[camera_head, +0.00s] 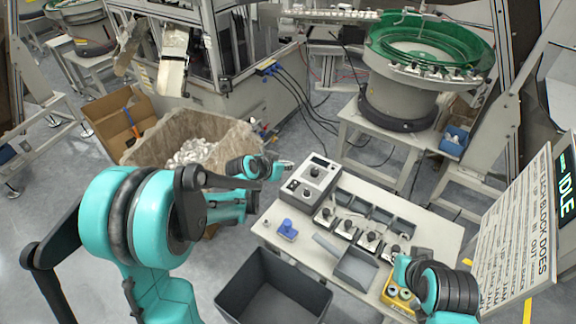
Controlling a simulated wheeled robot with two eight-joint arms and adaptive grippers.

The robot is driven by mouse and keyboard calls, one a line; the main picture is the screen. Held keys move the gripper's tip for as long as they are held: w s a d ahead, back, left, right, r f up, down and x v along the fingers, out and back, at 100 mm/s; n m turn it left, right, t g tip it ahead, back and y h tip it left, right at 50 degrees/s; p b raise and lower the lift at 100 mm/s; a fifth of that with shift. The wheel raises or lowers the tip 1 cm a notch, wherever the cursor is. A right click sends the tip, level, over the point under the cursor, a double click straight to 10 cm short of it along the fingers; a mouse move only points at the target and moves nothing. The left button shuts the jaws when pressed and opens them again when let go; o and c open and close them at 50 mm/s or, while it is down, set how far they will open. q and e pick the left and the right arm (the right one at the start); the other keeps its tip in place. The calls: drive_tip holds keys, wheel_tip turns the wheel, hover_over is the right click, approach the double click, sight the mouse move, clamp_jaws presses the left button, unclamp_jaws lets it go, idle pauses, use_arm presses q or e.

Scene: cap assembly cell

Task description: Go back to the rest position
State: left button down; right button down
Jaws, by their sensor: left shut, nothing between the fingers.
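My left arm comes in from the left. Its gripper (284,165) is shut and empty, in the air at the left end of the work table (268,222), near the grey control box (311,183). Of my right arm, teal and black links (445,288) show at the lower right, over the right end of the table beside a yellow tray (394,299) with round parts. The right gripper's fingers do not show.
A dark grey bin (322,291) stands in front of the table. A blue piece (287,230), a grey tray (357,268) and a row of small fixtures sit on the table. A worn crate of metal parts (146,150) lies behind my left arm. A sign board (515,235) stands at right.

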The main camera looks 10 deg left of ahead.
use_arm(q)
drive_tip(key=shift+r, duration=0.1)
drive_tip(key=s+a+r+n+g+y+b, duration=0.1)
drive_tip(key=s+n+y, duration=0.1)
drive_tip(key=s, duration=1.2)
drive_tip(key=s+a+r+n+g+y+b, duration=0.1)
drive_tip(key=s+a+n+b, duration=0.1)
drive_tip(key=s, duration=1.3)
drive_tip(key=shift+r+g+y, duration=0.25)
drive_tip(key=shift+g+y, duration=0.05)
drive_tip(key=shift+y, duration=0.1)
